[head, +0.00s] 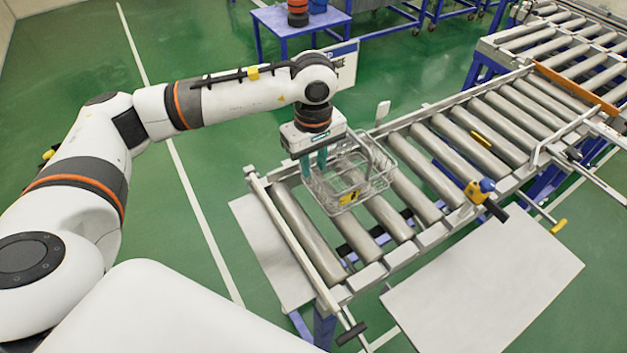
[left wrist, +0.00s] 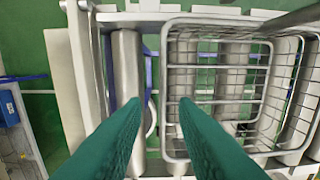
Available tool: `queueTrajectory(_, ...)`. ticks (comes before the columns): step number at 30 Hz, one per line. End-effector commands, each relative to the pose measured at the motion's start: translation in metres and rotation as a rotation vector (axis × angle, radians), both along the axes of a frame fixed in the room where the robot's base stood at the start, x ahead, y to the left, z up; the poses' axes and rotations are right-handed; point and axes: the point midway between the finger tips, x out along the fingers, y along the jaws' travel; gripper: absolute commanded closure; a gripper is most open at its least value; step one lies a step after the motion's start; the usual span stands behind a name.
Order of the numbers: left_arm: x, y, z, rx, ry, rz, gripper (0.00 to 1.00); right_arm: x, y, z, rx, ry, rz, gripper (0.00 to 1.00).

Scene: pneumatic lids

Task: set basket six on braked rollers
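A wire basket (head: 375,178) with a yellow tag (head: 348,198) sits on the near-left rollers of the conveyor; the tag's mark is too small to read. The basket's rim also shows in the left wrist view (left wrist: 166,95). My left gripper (head: 314,162) is over the basket's left side, pointing down. In the left wrist view my left gripper (left wrist: 160,103) has its two green fingers apart, with the basket's left rim appearing between them; I cannot tell whether they touch it. The rollers (head: 300,230) are bare left of the basket. My right gripper is not in view.
A bar (head: 297,236) crosses the conveyor's near-left end. A yellow and blue handle device (head: 480,190) stands on the front rail. An orange bar (head: 577,88) lies across the far rollers. A blue table (head: 290,20) stands behind. Rollers right of the basket are clear.

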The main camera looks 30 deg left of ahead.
Motion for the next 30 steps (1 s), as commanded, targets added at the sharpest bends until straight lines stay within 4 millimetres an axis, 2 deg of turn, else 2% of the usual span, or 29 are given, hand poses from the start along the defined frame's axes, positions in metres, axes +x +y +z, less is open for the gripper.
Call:
queueTrajectory(1, 0.001, 0.000, 0.008, 0.000, -0.006, 0.000, 0.74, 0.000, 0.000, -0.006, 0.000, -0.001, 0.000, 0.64)
queueTrajectory(6, 0.001, 0.000, 0.037, 0.000, -0.004, 0.001, 0.74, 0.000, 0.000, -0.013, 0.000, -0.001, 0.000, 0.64)
queueTrajectory(10, 0.000, 0.000, 0.049, 0.000, -0.001, 0.001, 0.74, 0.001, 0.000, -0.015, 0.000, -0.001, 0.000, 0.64)
queueTrajectory(30, 0.000, 0.000, 0.052, 0.000, 0.001, 0.001, 0.74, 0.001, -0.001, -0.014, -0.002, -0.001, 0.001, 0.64)
